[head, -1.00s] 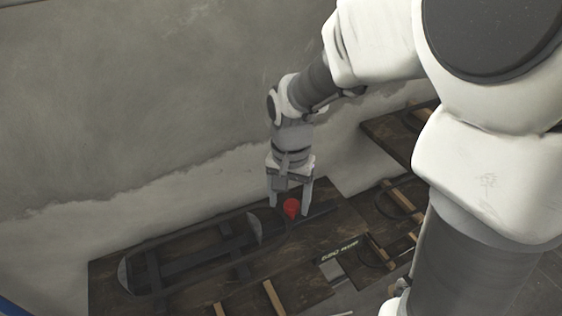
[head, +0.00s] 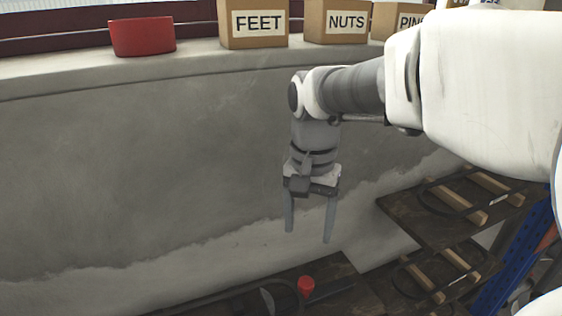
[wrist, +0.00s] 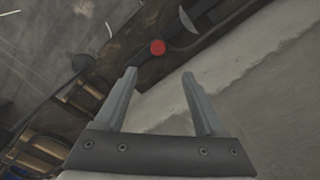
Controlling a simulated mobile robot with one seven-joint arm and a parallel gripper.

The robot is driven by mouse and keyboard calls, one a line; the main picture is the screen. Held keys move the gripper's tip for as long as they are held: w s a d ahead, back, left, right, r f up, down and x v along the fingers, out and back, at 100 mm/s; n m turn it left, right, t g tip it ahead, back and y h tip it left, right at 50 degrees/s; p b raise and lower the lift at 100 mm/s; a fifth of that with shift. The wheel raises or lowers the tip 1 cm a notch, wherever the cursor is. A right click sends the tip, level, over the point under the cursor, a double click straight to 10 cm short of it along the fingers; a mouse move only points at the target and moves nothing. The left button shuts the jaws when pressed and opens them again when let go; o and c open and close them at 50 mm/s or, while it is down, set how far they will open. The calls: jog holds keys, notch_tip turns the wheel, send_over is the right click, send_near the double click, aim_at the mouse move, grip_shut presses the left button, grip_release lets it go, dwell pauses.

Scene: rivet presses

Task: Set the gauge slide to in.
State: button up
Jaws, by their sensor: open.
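A red knob (head: 306,286), which looks like the handle of the gauge slide, stands on a dark wooden board (head: 335,272) at the bottom of the head view. The red knob also shows in the wrist view (wrist: 158,47), beyond my fingertips. My gripper (head: 309,236) is open and empty. It points down and hangs above the knob, apart from it. The fingers also show open in the wrist view (wrist: 160,72). Most of the board is cut off by the head view's lower edge, and I cannot read the slide's marks.
A grey wall stands behind the board. On its ledge are a red container (head: 143,38) and boxes marked FEET (head: 254,38) and NUTS (head: 337,35). Dark shelves with wooden strips (head: 455,205) and a blue post (head: 515,262) are at the right.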

jog(key=shift+r, duration=1.25)
jog(key=s+d+f+n+t, duration=0.1)
jog(key=s+d+n+t, duration=0.4)
jog(key=s, duration=0.6)
jog(key=shift+s+d+f+t, duration=0.3)
jog(key=shift+d+f, duration=0.05)
jog(key=shift+d, duration=0.1)
jog(key=shift+a, duration=0.1)
